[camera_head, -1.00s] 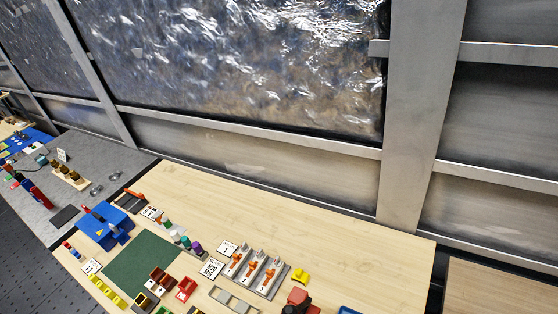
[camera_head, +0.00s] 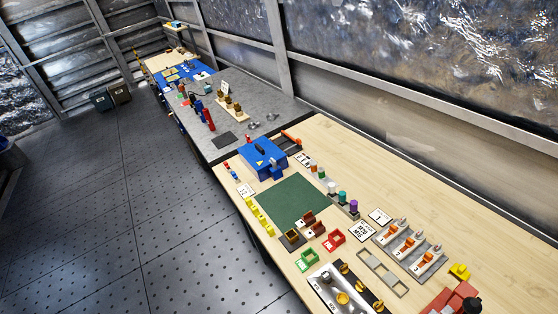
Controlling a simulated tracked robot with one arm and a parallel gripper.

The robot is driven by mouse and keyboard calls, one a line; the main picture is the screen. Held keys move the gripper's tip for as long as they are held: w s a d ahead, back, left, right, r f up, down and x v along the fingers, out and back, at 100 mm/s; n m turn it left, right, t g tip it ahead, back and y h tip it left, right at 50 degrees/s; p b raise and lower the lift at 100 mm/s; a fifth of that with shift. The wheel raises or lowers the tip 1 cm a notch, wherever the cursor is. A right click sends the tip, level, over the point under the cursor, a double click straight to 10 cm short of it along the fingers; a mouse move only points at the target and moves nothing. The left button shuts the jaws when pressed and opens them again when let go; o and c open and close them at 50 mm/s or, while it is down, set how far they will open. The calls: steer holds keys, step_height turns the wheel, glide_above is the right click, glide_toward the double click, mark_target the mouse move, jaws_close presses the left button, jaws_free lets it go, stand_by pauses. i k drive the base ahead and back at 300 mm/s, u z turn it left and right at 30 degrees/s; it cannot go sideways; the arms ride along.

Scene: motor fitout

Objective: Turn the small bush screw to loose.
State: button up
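I cannot single out the small bush screw; the parts are too small to tell at this distance. A grey plate (camera_head: 429,261) on the wooden bench (camera_head: 440,175) carries several orange-and-grey fittings in a row at the right. A white tray (camera_head: 324,293) at the bottom holds round brass-coloured parts, and a dark strip with similar brass parts lies beside it. A row of coloured cylinders, among them a purple one (camera_head: 353,206), stands near the bench's middle. My gripper is not in view.
A green mat (camera_head: 292,202) lies bare beside a blue box (camera_head: 263,158). Red (camera_head: 334,240) and green (camera_head: 307,259) holders sit in front. A red object with a black knob (camera_head: 470,304) is at lower right. Grey and blue benches continue behind; open dark floor (camera_head: 150,200) lies left.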

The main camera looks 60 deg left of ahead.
mark_target(344, 270)
steer(key=u, duration=0.6)
steer(key=k, duration=0.85)
steer(key=u, duration=0.5)
steer(key=i, duration=0.5)
steer(key=z, duration=0.2)
steer(key=k, duration=1)
steer(key=z, duration=0.4)
steer(key=i, duration=1.85)
steer(key=u, duration=0.6)
